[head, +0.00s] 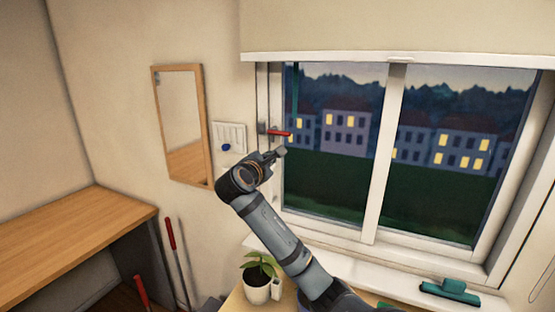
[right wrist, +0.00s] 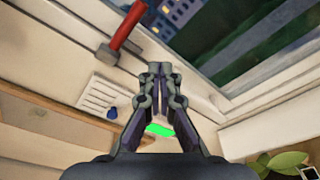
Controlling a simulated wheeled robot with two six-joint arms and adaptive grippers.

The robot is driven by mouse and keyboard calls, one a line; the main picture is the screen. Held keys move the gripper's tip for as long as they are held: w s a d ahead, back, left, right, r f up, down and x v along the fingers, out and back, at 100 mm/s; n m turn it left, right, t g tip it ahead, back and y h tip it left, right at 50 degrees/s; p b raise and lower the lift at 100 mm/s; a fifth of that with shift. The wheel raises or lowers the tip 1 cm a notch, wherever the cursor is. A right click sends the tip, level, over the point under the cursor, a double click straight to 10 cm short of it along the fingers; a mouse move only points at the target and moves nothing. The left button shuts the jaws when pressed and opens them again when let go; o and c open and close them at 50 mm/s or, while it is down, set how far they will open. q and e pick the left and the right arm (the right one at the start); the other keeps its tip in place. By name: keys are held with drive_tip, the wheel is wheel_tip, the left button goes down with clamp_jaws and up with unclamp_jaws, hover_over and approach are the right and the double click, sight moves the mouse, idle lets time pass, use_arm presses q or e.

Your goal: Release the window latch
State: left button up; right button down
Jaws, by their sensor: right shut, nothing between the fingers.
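The window latch has a red handle (head: 279,133) on the left side of the window frame. It points sideways to the right, over the edge of the pane. In the right wrist view the red handle (right wrist: 128,26) slants up from its grey metal base (right wrist: 108,54), above and left of my fingertips. My right gripper (head: 281,152) is just below the handle in the head view. In the right wrist view my right gripper (right wrist: 160,68) has its fingertips together with nothing between them, apart from the handle. My left gripper is not in view.
A white wall panel with a blue knob (head: 226,147) and a mirror (head: 181,122) are left of the window. A potted plant (head: 257,289) stands below my right arm. A teal tool (head: 450,291) lies on the sill at right. A wooden desk (head: 70,235) is at left.

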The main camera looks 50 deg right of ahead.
drive_tip(key=shift+v, duration=1.15)
drive_tip(key=shift+w, duration=0.1)
